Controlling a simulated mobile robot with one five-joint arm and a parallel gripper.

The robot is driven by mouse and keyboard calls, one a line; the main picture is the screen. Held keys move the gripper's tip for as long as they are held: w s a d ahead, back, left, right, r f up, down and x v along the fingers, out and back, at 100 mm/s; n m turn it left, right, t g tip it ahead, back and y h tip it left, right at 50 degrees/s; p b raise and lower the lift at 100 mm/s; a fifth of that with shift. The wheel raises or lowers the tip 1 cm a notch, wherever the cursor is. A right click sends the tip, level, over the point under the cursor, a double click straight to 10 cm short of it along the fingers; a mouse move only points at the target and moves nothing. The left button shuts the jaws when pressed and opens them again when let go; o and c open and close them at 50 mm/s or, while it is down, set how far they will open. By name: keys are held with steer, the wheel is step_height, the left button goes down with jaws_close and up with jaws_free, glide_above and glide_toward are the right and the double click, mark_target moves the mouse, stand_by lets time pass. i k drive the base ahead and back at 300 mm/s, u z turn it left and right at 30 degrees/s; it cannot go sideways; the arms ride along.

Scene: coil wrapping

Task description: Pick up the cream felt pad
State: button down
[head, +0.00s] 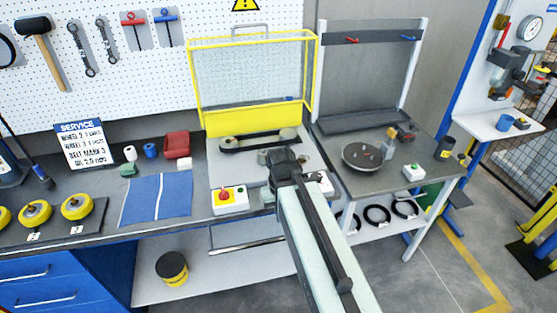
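A small pale block (184,164), whitish to cream, lies on the grey workbench just in front of the red bin; it may be the cream felt pad, but it is too small to be sure. My gripper (279,156) is at the end of my arm, over the light machine base in the middle of the picture, well to the right of the pale block. The gripper is seen from behind, its fingers are mostly hidden, and I cannot tell whether it is open or shut.
The red bin (176,145), a white roll (130,153), a blue roll (151,150) and a green block (128,170) stand near the pale block. A blue cloth (157,198) lies in front. A control box (229,199) and yellow guard frame (222,123) are to the right.

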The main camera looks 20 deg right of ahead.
mark_target(186, 162)
steer(key=u, duration=0.05)
steer(key=k, duration=0.5)
steer(key=u, duration=1.6)
steer(key=i, duration=2.4)
steer(key=u, duration=0.05)
